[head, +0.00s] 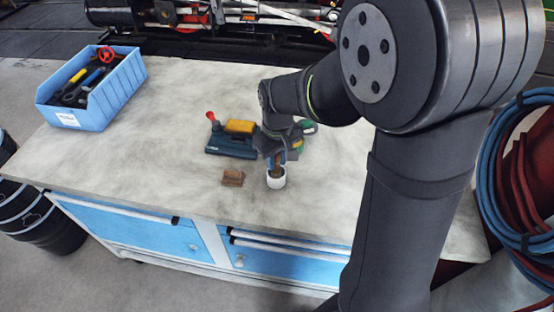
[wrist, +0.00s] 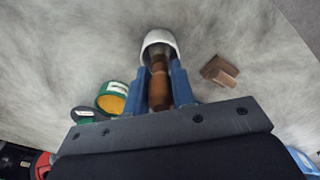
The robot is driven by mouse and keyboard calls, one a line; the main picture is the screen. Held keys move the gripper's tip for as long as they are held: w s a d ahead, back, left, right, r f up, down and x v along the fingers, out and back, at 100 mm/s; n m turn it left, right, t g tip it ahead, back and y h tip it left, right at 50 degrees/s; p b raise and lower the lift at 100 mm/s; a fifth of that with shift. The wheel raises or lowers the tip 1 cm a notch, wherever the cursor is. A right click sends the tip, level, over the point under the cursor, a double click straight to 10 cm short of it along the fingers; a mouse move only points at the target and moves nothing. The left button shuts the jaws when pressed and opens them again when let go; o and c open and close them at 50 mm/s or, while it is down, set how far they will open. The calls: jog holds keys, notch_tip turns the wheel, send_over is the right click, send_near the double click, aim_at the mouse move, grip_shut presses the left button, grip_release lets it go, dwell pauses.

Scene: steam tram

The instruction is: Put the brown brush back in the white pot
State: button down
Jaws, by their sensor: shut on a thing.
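The white pot (head: 276,183) stands upright near the front edge of the workbench; it also shows at the top of the wrist view (wrist: 160,37). The brown brush (wrist: 158,82) has its turned handle between the blue fingers of my gripper (wrist: 161,78). My gripper (head: 277,157) is shut on the brush, directly above the pot in the head view. The brush's far end lies within the pot's mouth in both views. How deep it reaches, and whether it touches the pot, I cannot tell. My fingers hide part of the handle.
A brown block (head: 232,178) lies just left of the pot. A dark tool with a yellow part (head: 239,128) and a green-yellow tin (wrist: 112,98) are close by. A blue crate of tools (head: 92,88) stands at the back left. The bench's left middle is clear.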

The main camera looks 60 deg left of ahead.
jog(key=shift+f, duration=0.3)
jog(key=c, duration=1.2)
grip_release()
jog(key=shift+f, duration=0.15)
notch_tip(320, 180, up, 12)
jog(key=shift+w+r, duration=0.1)
jog(key=shift+r, duration=0.1)
jog(key=shift+f, duration=0.1)
jog(key=shift+f, duration=4.2)
